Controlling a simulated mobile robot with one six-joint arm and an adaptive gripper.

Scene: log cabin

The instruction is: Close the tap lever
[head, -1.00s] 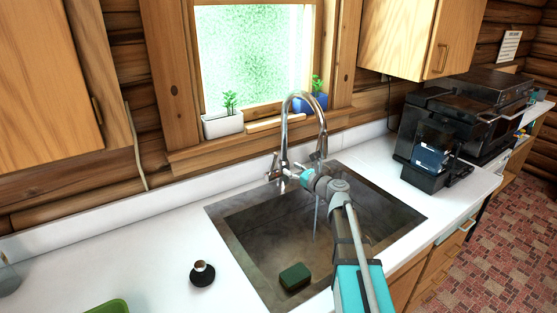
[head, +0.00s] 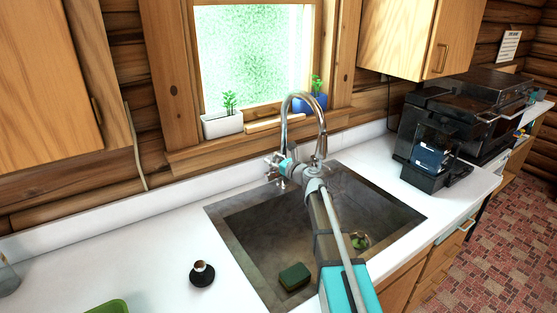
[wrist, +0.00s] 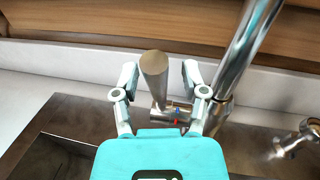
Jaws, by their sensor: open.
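The chrome tap (head: 304,98) arches over the sink (head: 235,222) below the window. Its lever (wrist: 154,75) stands between the two fingers of my gripper (wrist: 160,80) in the wrist view. The fingers are open, with a gap on either side of the lever. Red and blue marks show on the tap body (wrist: 177,113) at the lever's foot. In the head view my gripper (head: 277,168) is at the tap's base, and it mostly hides the lever there. My arm covers the area below the spout, so I cannot tell if water runs.
A green sponge (head: 294,277) lies in the sink. A black coffee machine (head: 434,158) stands at the right. Potted plants (head: 222,122) line the sill. A small metal spout (wrist: 298,138) is right of the tap.

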